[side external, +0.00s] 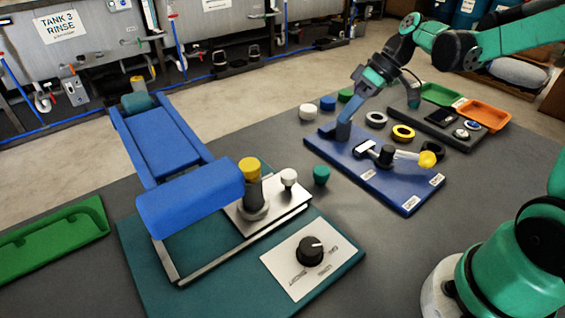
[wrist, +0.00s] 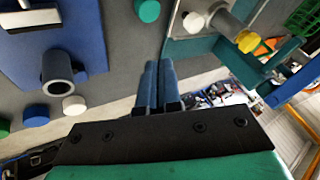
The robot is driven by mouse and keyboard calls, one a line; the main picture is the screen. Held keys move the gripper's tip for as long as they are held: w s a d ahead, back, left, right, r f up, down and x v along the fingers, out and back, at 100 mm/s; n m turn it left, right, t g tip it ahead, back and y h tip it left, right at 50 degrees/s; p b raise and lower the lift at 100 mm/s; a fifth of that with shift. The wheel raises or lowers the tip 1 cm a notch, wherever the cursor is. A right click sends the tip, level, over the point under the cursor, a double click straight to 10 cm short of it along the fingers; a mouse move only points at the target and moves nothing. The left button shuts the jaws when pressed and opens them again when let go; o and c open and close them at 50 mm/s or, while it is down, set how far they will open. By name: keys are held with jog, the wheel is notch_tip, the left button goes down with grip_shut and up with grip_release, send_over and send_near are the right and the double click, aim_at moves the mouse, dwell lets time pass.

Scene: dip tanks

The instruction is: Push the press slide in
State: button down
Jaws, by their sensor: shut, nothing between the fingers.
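The press has a large blue head and frame (side external: 190,200) on a teal base (side external: 150,285). What looks like its slide, a steel plate (side external: 290,203), sticks out to the right from beside the blue head. The plate carries a grey post with a yellow cap (side external: 249,168) and a white knob (side external: 289,177). In the wrist view the white knob (wrist: 193,22) and yellow cap (wrist: 246,41) lie right of my fingers. My gripper (side external: 344,127) is shut and empty, pointing down near the far end of the blue board, apart from the slide. Its fingers (wrist: 158,66) lie together.
The blue board (side external: 405,200) carries a yellow-ended lever (side external: 428,159). A teal puck (side external: 321,175) stands between board and press. White (side external: 308,112) and blue (side external: 327,103) pucks stand beyond the board. A black dial (side external: 310,250) is at the front. A green tray (side external: 50,240) is left.

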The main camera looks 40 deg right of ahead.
aim_at(259, 178)
jog(key=shift+n+y, duration=0.4)
jog(key=shift+y, duration=0.1)
jog(key=x, duration=0.6)
jog(key=d+x, duration=0.1)
jog(key=x, duration=0.3)
jog(key=shift+w+f, duration=0.3)
jog(key=shift+s+a, duration=0.2)
jog(key=shift+a, duration=0.4)
jog(key=shift+s+a, duration=0.2)
jog(key=shift+a, duration=0.45)
jog(key=shift+s+a+r, duration=0.1)
jog(key=shift+s+a, duration=0.05)
jog(key=shift+a, duration=0.5)
jog(key=shift+a, duration=0.1)
jog(key=a, duration=1.2)
jog(key=shift+d, duration=0.1)
